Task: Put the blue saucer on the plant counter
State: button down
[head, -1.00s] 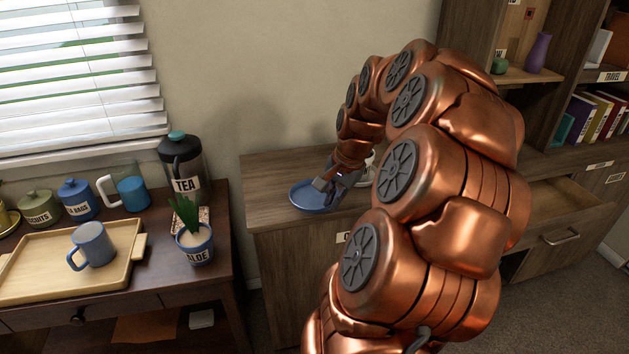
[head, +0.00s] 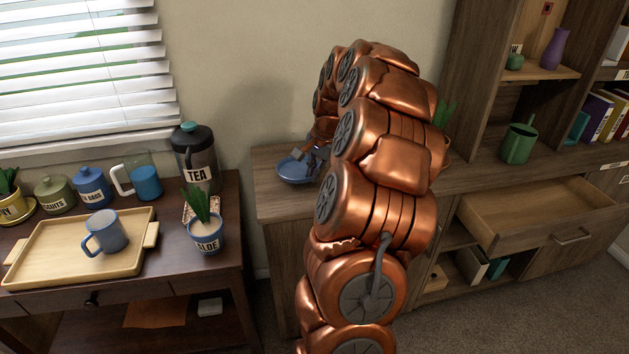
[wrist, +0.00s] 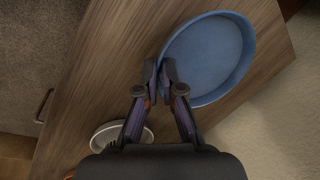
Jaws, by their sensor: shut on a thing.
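The blue saucer (head: 291,172) is over the left part of a wooden cabinet top (head: 285,206) against the wall. It shows large in the wrist view (wrist: 212,55). My gripper (wrist: 166,72) is shut on the saucer's near rim; in the head view the gripper (head: 311,158) is partly covered by my copper arm. I cannot tell whether the saucer touches the wood. A potted aloe (head: 206,236) stands on the dark wooden desk (head: 170,290) to the left. A green plant (head: 446,113) shows partly behind my arm.
The desk holds a tray (head: 60,262) with a blue mug (head: 104,233), a tea jar (head: 196,160), a jug (head: 143,180) and canisters. A white round dish (wrist: 112,135) is near my gripper.

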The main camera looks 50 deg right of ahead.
aim_at(312, 189)
jog(key=shift+f, duration=1.6)
jog(key=shift+f, duration=0.1)
jog(key=c, duration=1.3)
grip_release()
